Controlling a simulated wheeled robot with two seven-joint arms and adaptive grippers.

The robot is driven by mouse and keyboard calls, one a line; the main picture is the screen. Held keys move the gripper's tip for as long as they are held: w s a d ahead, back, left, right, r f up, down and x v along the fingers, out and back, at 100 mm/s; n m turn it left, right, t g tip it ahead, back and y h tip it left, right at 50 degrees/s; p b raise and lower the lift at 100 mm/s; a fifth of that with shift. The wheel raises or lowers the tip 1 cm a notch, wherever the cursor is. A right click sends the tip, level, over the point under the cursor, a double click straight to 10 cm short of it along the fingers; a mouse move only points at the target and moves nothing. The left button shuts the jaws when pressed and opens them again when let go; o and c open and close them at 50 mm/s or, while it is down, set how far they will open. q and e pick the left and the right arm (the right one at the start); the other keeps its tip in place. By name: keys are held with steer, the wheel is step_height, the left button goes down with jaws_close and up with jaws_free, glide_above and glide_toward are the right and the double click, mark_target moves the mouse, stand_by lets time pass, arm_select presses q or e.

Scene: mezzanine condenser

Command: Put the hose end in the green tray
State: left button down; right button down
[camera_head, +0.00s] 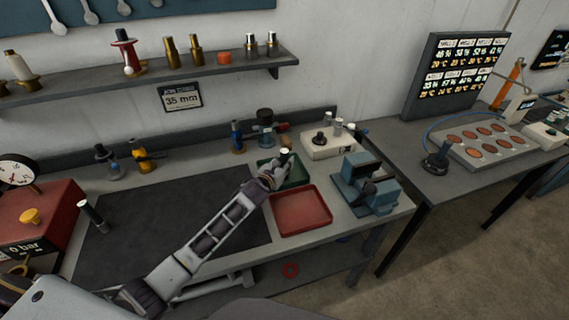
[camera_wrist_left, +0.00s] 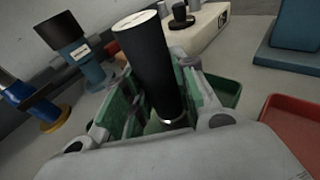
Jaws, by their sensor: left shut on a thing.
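The hose end, a black cylinder with a pale top, is held upright in my left gripper (camera_head: 277,170). It rises above the fingers in the head view (camera_head: 285,153) and fills the middle of the left wrist view (camera_wrist_left: 149,62). The fingers are shut on its lower part. The green tray (camera_head: 301,176) is at and behind the gripper, partly hidden by it; its corner also shows in the left wrist view (camera_wrist_left: 226,92). The gripper appears over or at the tray's left part; height above it is unclear. My right gripper is out of view.
A red tray (camera_head: 302,210) lies in front of the green tray. A blue-grey vise (camera_head: 366,186) stands to the right. A pale box with knobs (camera_head: 327,146) and several fittings stand behind.

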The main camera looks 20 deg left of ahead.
arm_select(q)
steer(key=c, duration=1.1)
jaws_free()
steer(key=shift+c, duration=0.2)
steer(key=shift+s+r, duration=0.1)
steer(key=v, duration=1.1)
steer(key=shift+s+b, duration=0.4)
steer(key=shift+b, duration=0.05)
steer(key=shift+s+a+r, duration=0.1)
